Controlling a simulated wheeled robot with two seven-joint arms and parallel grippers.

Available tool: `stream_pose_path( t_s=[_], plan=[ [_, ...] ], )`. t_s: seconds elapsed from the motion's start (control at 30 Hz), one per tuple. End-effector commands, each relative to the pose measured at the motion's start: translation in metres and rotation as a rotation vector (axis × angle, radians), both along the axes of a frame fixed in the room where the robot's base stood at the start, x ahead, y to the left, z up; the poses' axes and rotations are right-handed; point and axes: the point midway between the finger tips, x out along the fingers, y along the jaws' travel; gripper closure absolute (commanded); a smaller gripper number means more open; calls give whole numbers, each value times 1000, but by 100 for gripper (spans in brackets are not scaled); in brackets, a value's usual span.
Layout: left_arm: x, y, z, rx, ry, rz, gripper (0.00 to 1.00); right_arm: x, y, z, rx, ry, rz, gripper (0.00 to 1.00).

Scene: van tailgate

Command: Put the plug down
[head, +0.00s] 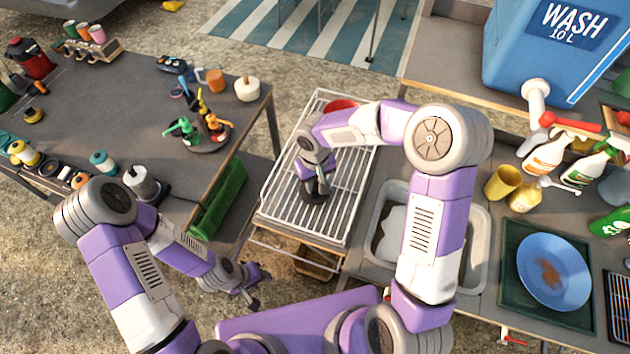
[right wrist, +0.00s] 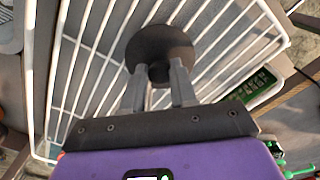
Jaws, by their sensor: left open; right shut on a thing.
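The plug (head: 313,194) is a dark round disc. It also shows in the right wrist view (right wrist: 160,45), with its stem between my fingertips. My right gripper (head: 322,182) is shut on the plug and holds it over the white wire rack (head: 281,200). In the right wrist view my right gripper (right wrist: 159,92) has the disc beyond its fingers, with rack wires around it. I cannot tell whether the disc touches the wires.
A sink (head: 480,235) lies right of the rack. A red bowl (head: 341,104) sits at the rack's far end, partly hidden by my arm. A blue plate (head: 553,262), spray bottles (head: 548,152) and a blue water tank (head: 520,75) are further right. A cluttered table (head: 105,110) stands left.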

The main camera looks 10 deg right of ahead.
Motion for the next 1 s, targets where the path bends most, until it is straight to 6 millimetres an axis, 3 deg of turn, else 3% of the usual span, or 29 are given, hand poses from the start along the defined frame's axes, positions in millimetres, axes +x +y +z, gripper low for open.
stream_pose_path(
  t_s=[0.13, 0.17, 0.3, 0.7, 1.0],
  plan=[
    [0, 0, -5, 0, 0, 0, 57, 0, 0, -5, 0, 0, 0, 100],
    [0, 0, -4, 0, 0, 0, 57, 0, 0, -4, 0, 0, 0, 69],
    [0, 0, -3, 0, 0, 0, 57, 0, 0, -3, 0, 0, 0, 48],
    [0, 0, 2, 0, 0, 0, 57, 0, 0, 4, 0, -1, 0, 48],
    [0, 0, 13, 0, 0, 0, 57, 1, 0, 66, 0, -5, 0, 48]
  ],
)
